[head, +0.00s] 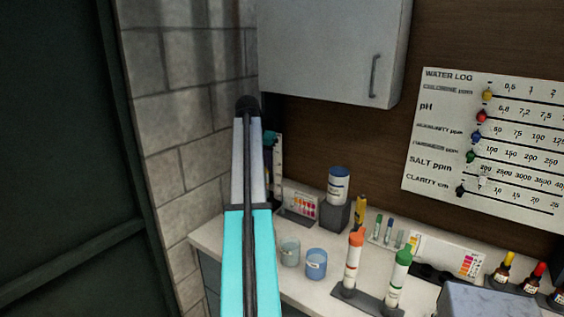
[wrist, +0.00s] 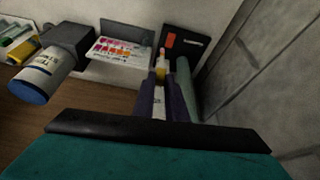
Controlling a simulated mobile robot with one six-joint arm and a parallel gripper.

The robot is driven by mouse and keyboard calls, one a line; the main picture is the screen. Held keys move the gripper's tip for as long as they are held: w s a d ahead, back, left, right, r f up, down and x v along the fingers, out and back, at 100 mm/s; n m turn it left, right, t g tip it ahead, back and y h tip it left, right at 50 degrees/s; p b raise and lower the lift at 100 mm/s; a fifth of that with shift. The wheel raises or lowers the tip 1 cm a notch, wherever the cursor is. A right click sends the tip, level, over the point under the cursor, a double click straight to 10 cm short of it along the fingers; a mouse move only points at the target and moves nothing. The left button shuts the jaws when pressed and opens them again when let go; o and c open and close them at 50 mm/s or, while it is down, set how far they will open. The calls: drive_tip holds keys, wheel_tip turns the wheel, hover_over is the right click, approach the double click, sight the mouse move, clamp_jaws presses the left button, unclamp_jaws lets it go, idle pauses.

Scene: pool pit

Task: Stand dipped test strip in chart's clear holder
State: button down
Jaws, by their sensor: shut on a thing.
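In the wrist view my gripper (wrist: 160,88) is shut on the test strip (wrist: 161,60), a thin pale piece with a yellow band and a pinkish end sticking out beyond the fingers. The colour chart (wrist: 121,52), white with rows of red, orange and pink patches, stands beside the strip, to its left in this view. In the head view the chart (head: 300,204) stands on the counter near the wall corner. I cannot make out the clear holder, nor whether the strip touches anything.
A blue-capped strip bottle (wrist: 38,75) on a dark block stands beside the chart; it also shows in the head view (head: 338,186). Two cups (head: 316,263) and the orange-capped (head: 353,260) and green-capped (head: 398,278) tubes stand on the counter. A wall cabinet (head: 330,50) hangs above.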

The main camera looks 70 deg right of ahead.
drive_tip(key=s+d+m, duration=0.1)
drive_tip(key=s+d, duration=0.2)
drive_tip(key=s, duration=0.2)
drive_tip(key=shift+r+g, duration=0.3)
drive_tip(key=shift+s+f, duration=0.1)
drive_tip(key=shift+f, duration=0.1)
drive_tip(key=shift+f+b, duration=1.3)
drive_tip(key=shift+f, duration=0.5)
drive_tip(key=shift+f, duration=0.1)
drive_tip(key=shift+f+b, duration=0.3)
drive_tip(key=shift+f, duration=0.95)
drive_tip(key=shift+f+b, duration=0.5)
drive_tip(key=shift+f, duration=1.65)
drive_tip(key=shift+f, duration=0.5)
